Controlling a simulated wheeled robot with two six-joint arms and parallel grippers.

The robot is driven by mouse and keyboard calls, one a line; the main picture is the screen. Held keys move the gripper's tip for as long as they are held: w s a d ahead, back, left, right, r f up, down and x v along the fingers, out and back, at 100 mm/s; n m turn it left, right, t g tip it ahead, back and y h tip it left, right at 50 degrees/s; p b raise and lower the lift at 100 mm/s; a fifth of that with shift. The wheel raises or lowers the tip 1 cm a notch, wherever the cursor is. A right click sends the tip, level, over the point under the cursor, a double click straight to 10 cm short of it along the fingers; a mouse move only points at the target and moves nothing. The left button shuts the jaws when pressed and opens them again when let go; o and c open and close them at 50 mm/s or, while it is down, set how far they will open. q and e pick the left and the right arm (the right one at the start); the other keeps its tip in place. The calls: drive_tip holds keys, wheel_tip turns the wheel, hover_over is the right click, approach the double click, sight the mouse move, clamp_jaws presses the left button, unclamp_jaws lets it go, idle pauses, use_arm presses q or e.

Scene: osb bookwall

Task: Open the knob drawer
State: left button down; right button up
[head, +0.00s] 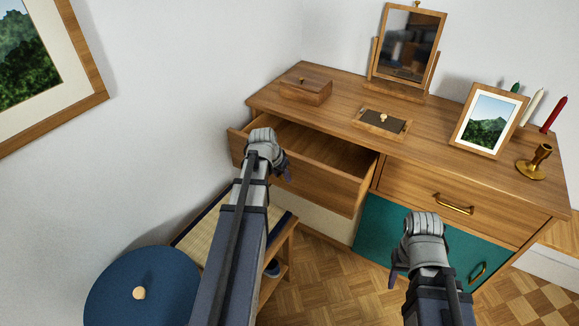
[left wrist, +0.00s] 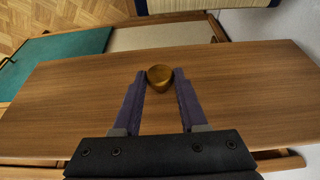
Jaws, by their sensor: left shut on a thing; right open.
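The knob drawer (head: 320,172) is the upper left drawer of the wooden dresser. It stands pulled out, and its empty inside shows in the head view. In the left wrist view its wooden front (left wrist: 80,85) fills the middle. A round brass knob (left wrist: 160,75) sits on that front. My left gripper (left wrist: 160,85) is shut on the knob, one finger on each side; in the head view the left gripper (head: 268,165) is at the drawer front and hides the knob. My right gripper (head: 398,272) is open and empty, in front of the teal door.
On the dresser top (head: 345,90) stand a wooden box (head: 306,91), a mirror (head: 407,45), a small tray (head: 382,122), a framed picture (head: 488,120), a brass candlestick (head: 535,162) and candles. A drawer with a bar handle (head: 453,204) is at right. A blue round stool (head: 140,290) and low bench (head: 285,245) stand at left.

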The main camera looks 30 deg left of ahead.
use_arm(q)
drive_tip(key=s, duration=0.6)
drive_tip(key=shift+a, duration=0.1)
drive_tip(key=shift+c, duration=2.4)
unclamp_jaws()
drive_tip(key=shift+r, duration=0.1)
drive_tip(key=p+v, duration=0.7)
drive_tip(key=shift+r, duration=0.25)
drive_tip(key=shift+s, duration=0.15)
